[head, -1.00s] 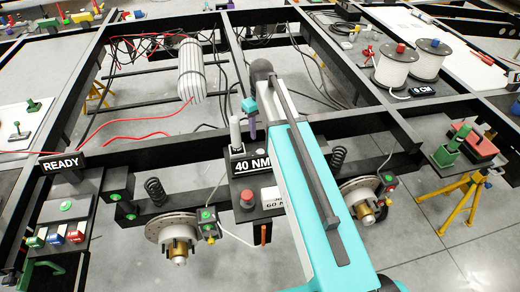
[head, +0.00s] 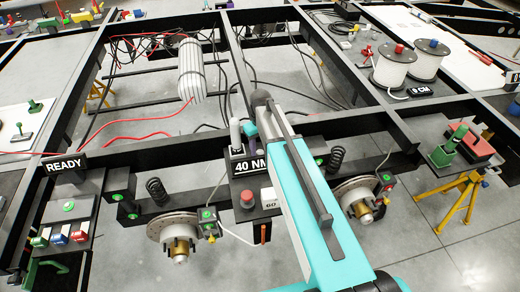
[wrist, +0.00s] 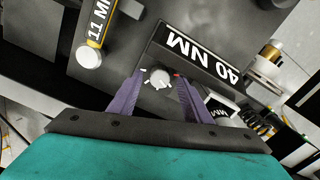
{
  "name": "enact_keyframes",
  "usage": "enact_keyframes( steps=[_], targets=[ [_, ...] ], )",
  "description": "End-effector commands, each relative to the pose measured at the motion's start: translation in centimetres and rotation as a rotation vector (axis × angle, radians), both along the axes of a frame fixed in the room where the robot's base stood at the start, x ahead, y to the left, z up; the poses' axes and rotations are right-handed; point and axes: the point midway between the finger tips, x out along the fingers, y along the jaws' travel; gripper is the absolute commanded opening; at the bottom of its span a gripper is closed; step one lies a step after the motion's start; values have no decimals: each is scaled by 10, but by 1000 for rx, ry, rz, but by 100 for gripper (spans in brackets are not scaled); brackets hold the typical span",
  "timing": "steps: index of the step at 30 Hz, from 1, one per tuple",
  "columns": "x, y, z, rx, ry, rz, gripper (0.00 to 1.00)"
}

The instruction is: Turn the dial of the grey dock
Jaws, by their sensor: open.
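The grey dock (head: 243,184) stands at the middle of the chassis, with a "40 NM" sign on it. In the wrist view its round pale dial (wrist: 160,78) has a white mark beside it and a small red mark to its right. My gripper (wrist: 159,80) is open, with one purple finger on each side of the dial. I cannot tell whether the fingers touch it.
A red button (head: 247,199) sits at the dock's front. Brake discs (head: 172,226) flank the dock.

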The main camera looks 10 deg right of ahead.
Motion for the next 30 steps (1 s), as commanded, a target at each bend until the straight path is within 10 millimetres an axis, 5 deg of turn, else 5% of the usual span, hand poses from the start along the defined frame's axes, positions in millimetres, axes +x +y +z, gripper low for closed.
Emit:
enact_keyframes(
  steps=[17,24,30],
  targets=[
    [0,1,-15,0,0,1,44],
    [0,1,-15,0,0,2,6],
    [0,1,-15,0,0,-4,3]
  ],
)
